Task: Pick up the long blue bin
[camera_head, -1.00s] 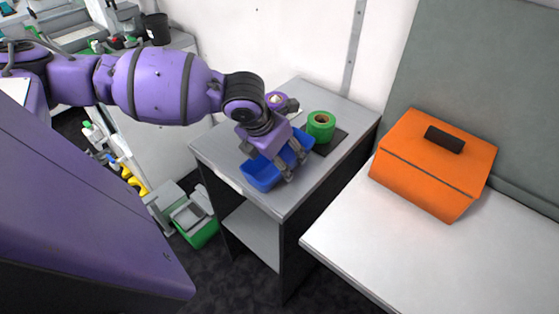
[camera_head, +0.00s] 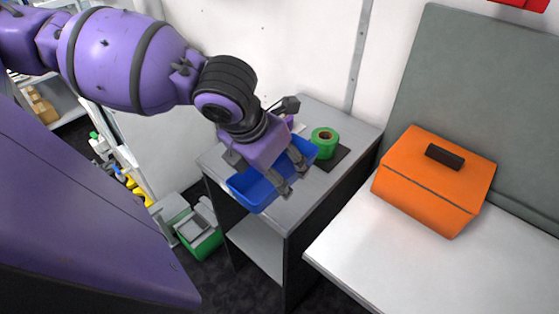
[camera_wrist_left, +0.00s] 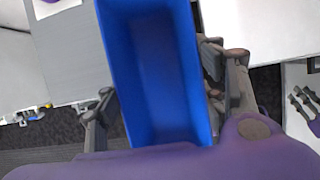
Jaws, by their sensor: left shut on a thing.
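The long blue bin (camera_head: 254,188) is open-topped and looks empty. In the head view it appears over the front of a small grey-topped cabinet, and its near end reaches the cabinet's front edge. My left gripper (camera_head: 272,178) is shut on the bin, with fingers on both sides of it. In the left wrist view the bin (camera_wrist_left: 160,75) runs lengthwise between the two fingers (camera_wrist_left: 165,98), and floor shows beyond its sides. The gripper hides part of the bin in the head view.
A green tape roll (camera_head: 325,143) sits on a dark mat at the back of the cabinet top (camera_head: 318,188). An orange box (camera_head: 435,180) stands on the white bench (camera_head: 440,265) to the right. A green-and-grey bin (camera_head: 200,238) is on the floor at left.

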